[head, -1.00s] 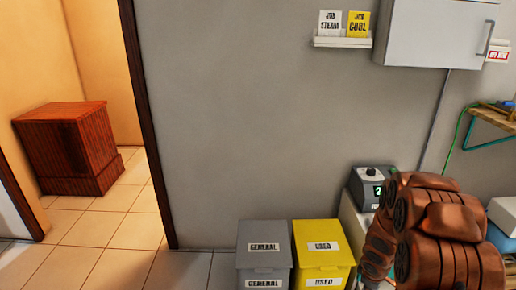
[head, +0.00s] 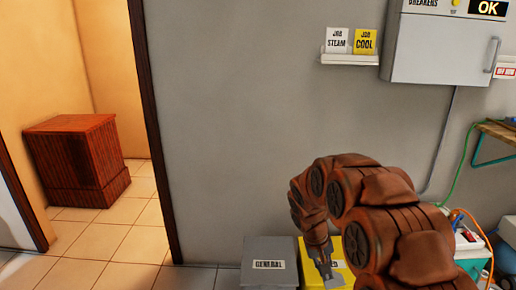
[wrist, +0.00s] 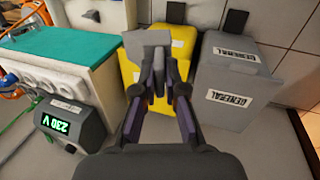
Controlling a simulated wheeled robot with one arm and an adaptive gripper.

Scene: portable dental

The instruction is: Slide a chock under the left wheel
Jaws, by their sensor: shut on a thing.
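My gripper (wrist: 158,75) is shut on a grey, blocky piece (wrist: 147,45), which looks like the chock; its full shape is hard to tell. In the wrist view it sits between the fingertips, in front of the yellow bin. In the head view my gripper (head: 322,262) points down before the yellow bin, and the grey piece (head: 335,282) shows low at the picture's bottom edge. I see no wheel in either view.
The yellow bin (wrist: 182,50) and the grey GENERAL bin (wrist: 232,75) stand side by side by the wall. A teal-topped white cabinet (wrist: 50,48) and a 230 V unit (wrist: 70,122) are left in the wrist view. A doorway with a wooden cabinet (head: 78,160) is at left.

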